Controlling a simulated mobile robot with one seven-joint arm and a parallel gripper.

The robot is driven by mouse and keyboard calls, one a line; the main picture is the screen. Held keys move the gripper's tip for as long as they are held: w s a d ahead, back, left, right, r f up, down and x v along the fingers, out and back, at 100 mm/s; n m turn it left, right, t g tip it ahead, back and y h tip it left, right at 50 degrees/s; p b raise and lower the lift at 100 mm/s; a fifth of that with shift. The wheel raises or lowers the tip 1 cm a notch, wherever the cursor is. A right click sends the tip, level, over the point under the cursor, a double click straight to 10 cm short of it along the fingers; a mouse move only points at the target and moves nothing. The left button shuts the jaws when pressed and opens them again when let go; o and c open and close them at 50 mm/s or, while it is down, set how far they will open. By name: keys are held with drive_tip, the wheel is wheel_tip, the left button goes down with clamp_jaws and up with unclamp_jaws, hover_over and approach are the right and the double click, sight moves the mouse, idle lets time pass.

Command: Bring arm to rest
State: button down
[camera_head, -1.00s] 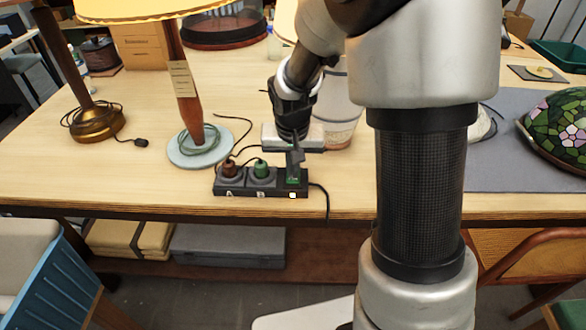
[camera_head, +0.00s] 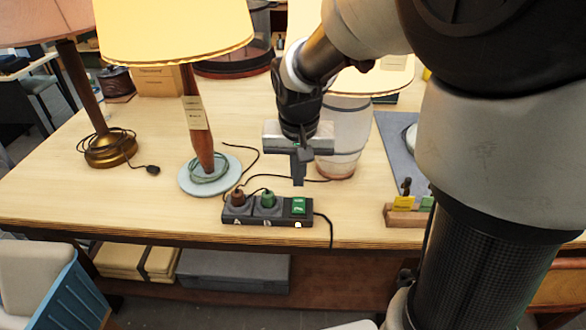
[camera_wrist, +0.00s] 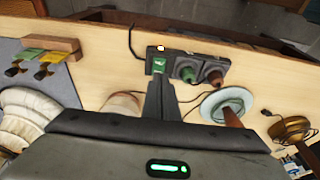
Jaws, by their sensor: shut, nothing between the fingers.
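My gripper (camera_head: 298,182) is shut and empty. In the head view it hangs above the table, a little behind and above the green switch of the power strip. The black power strip (camera_head: 250,219) lies near the table's front edge, with a brown plug (camera_head: 238,198) and a green plug (camera_head: 268,199) in its sockets. Its green switch (camera_head: 299,206) is at the right end, with a small lit light below it. In the wrist view the shut fingers (camera_wrist: 160,82) point toward the green switch (camera_wrist: 160,65), and a gap to it cannot be judged there.
A lit yellow-shaded lamp (camera_head: 170,30) stands left on a pale round base. A brass-based lamp (camera_head: 108,150) is farther left. A pale ribbed lamp base (camera_head: 345,140) stands just behind my gripper. A wooden holder (camera_head: 404,216) with yellow and green pieces sits at right.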

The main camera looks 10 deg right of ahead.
drive_tip(key=shift+s+r, duration=0.1)
drive_tip(key=s+d+r+n+t+p, duration=0.1)
drive_tip(key=s+r+n+t+p, duration=0.1)
drive_tip(key=s+r+p, duration=0.7)
drive_tip(key=s+r+n, duration=0.1)
drive_tip(key=s+r, duration=0.7)
drive_tip(key=r, duration=0.2)
drive_tip(key=shift+s+d+t+y, duration=0.15)
drive_tip(key=shift+t+y, duration=0.25)
idle(1.5)
